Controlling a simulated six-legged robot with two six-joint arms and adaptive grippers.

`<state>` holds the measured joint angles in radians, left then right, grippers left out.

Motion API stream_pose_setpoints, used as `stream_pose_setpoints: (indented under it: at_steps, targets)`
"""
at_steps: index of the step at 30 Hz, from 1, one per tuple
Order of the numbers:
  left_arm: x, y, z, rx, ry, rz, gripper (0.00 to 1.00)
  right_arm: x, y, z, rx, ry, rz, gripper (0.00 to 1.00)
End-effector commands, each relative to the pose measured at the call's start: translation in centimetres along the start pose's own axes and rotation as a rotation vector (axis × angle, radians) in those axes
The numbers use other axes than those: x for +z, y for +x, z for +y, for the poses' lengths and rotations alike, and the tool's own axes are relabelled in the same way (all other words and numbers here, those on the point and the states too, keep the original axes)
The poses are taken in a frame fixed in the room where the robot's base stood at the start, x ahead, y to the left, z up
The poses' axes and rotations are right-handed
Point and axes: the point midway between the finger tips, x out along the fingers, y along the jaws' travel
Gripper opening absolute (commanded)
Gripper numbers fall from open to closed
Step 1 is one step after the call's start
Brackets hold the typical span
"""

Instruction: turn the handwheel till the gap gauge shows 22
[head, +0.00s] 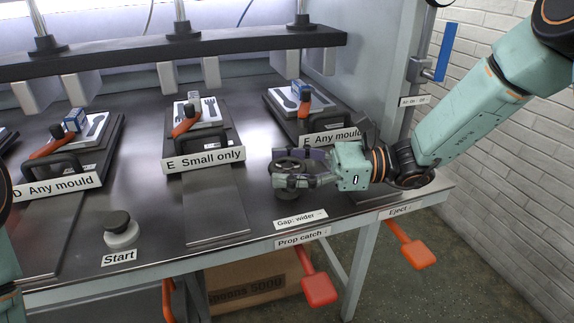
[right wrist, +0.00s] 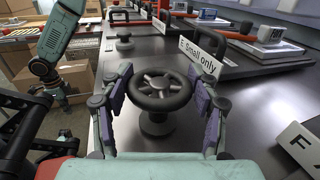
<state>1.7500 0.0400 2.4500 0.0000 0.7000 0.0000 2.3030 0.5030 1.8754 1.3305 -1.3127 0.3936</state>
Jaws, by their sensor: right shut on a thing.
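The dark spoked handwheel (head: 289,164) stands on a short post near the bench's front edge, behind the "Gap: wider" label (head: 301,219). In the right wrist view the handwheel (right wrist: 160,89) lies between the purple-padded fingers. My right gripper (head: 279,168) reaches in from the right, level with the wheel, and is shut on its rim from two sides. The fingers hide part of the rim in the head view. I cannot make out a gap gauge or any reading. Of my left arm only a part shows at the left edge of the head view; its gripper is not seen there.
A round Start knob (head: 119,228) stands at the front left. Behind are mould plates with black handles and orange levers, such as the "Small only" plate (head: 204,155). Orange pedals (head: 318,289) hang below the front edge. A dark press beam (head: 180,48) spans the back.

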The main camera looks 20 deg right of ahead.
Motion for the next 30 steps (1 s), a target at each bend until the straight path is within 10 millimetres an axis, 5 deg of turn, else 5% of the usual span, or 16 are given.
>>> stream_pose_setpoints:
  at_steps: [17,30]
  targets:
    - [0.0,0.0,0.0,0.000,0.000,0.000,0.00,0.1,0.0,-0.1,-0.052,0.000,-0.001,0.29]
    - [0.0,1.3,0.0,0.000,0.000,0.000,0.00,0.0,0.0,0.0,-0.337,0.001,0.003,0.29]
